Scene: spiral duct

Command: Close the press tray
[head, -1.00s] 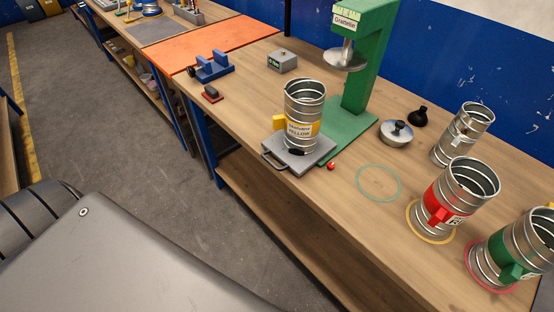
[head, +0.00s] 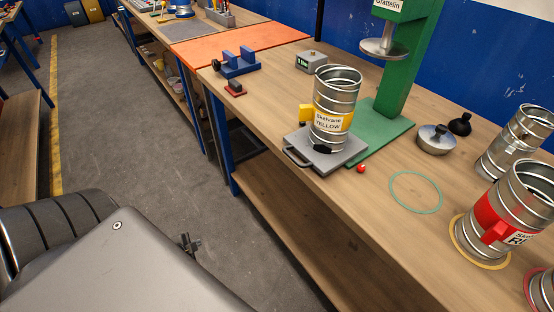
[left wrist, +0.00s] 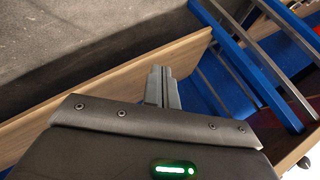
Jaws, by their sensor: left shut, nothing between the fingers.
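The press tray (head: 348,153) is a grey plate with a dark handle (head: 297,156) at its front left. It sits pulled out in front of the green press base (head: 385,132). A metal duct canister with a yellow band labelled "YELLOW" (head: 333,104) stands upright on the tray. The green press (head: 405,75) has a round metal plate (head: 383,49) above and behind the canister. My left gripper (head: 188,243) is low over the floor, left of the bench and well apart from the tray. The left wrist view shows its fingers (left wrist: 160,72) together and empty. My right gripper is out of view.
A small red ball (head: 361,169) lies on the bench beside the tray. A blue fixture (head: 240,66) and a grey block (head: 311,61) stand farther back. The red-banded canister (head: 505,218) is at the right. The bench's front edge and lower shelf (head: 275,205) lie between gripper and tray.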

